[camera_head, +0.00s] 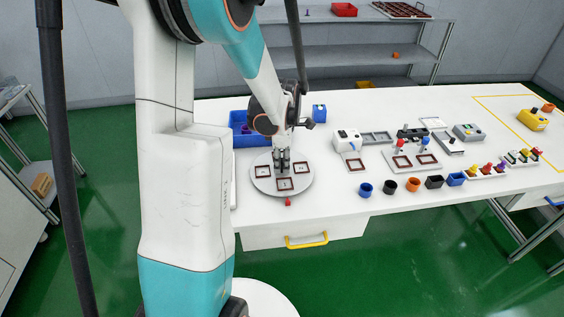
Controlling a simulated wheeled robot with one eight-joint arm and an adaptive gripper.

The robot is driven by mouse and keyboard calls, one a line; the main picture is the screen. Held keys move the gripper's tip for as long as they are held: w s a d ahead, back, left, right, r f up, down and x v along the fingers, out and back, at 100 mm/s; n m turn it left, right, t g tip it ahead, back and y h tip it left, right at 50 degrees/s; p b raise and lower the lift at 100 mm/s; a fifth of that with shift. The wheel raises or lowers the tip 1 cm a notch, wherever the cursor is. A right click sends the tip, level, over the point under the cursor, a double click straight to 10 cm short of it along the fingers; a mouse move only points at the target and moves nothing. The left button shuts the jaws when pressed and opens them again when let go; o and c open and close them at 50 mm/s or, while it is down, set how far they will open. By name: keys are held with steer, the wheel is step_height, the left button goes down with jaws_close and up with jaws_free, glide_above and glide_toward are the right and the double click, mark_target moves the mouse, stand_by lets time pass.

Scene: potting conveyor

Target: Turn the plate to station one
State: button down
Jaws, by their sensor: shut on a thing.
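The round grey plate (308,184) lies on the white table, in the middle of the picture. It bears several square brown-framed pads, at its left, front and right. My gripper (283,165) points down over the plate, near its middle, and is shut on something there. The held part is too small and too covered by the fingers to make out. A small red block (288,201) sits on the table at the plate's front edge. I cannot tell which station the plate stands at.
A blue bin (238,118) and a blue block (319,112) stand behind the plate. A white device (347,140) and a brown-framed pad (356,165) are to the right. Small cups, such as a blue one (365,189), line the front. Bare table (325,205) lies right of the red block.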

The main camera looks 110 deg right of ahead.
steer(key=shift+d, duration=0.1)
stand_by(0.3)
steer(key=c, duration=1.7)
jaws_free()
steer(key=shift+r, duration=0.1)
step_height(320, 180, up, 12)
steer(key=shift+f, duration=0.1)
